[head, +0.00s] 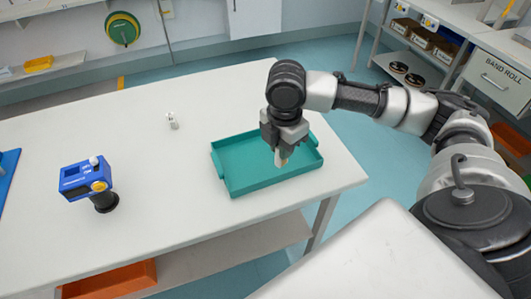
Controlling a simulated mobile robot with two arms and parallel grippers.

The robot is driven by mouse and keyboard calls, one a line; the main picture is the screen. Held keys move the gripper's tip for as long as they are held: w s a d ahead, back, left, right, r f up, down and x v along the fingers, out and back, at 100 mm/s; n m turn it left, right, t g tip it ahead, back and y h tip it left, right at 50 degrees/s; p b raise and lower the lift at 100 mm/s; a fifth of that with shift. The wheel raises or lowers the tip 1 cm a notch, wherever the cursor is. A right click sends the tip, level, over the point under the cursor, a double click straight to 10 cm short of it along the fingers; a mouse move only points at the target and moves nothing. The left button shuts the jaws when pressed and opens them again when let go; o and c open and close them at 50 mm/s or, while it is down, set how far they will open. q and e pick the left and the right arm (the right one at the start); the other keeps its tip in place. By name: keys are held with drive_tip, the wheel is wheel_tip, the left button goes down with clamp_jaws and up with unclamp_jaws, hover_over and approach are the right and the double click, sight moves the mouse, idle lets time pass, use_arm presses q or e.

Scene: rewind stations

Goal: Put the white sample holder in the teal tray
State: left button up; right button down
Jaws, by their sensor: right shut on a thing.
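The teal tray (246,186) sits on the white table near its right end. My right gripper (281,157) points down over the right part of the tray. It is shut on a small pale thing with a tan or orange tint, mostly hidden by the fingers. I cannot tell whether this is the white sample holder, or whether it touches the tray floor. A small white object with a dark mark (172,121) stands on the table, left of and behind the tray. My left gripper is not in view.
A blue device with a black base (88,183) stands at the table's left. A blue edge (7,170) shows at the far left. The white table (160,160) is clear between device and tray. An orange bin (110,280) is below. Shelving and a drawer unit (500,82) stand at right.

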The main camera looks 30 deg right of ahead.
drive_tip(key=shift+w+d, duration=0.2)
drive_tip(key=shift+w, duration=0.05)
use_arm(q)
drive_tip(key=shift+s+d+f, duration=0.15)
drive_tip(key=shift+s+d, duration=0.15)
use_arm(e)
drive_tip(key=shift+w+d+f, duration=0.45)
drive_tip(key=shift+w+f, duration=1.35)
drive_tip(key=shift+w+d+f, duration=0.5)
drive_tip(key=shift+w+f, duration=1.3)
drive_tip(key=shift+w+d+f, duration=0.45)
drive_tip(key=shift+w+f, duration=1.35)
drive_tip(key=c, duration=1.1)
unclamp_jaws()
drive_tip(key=shift+f, duration=0.1)
drive_tip(key=shift+o, duration=0.2)
wheel_tip(320, 180, up, 12)
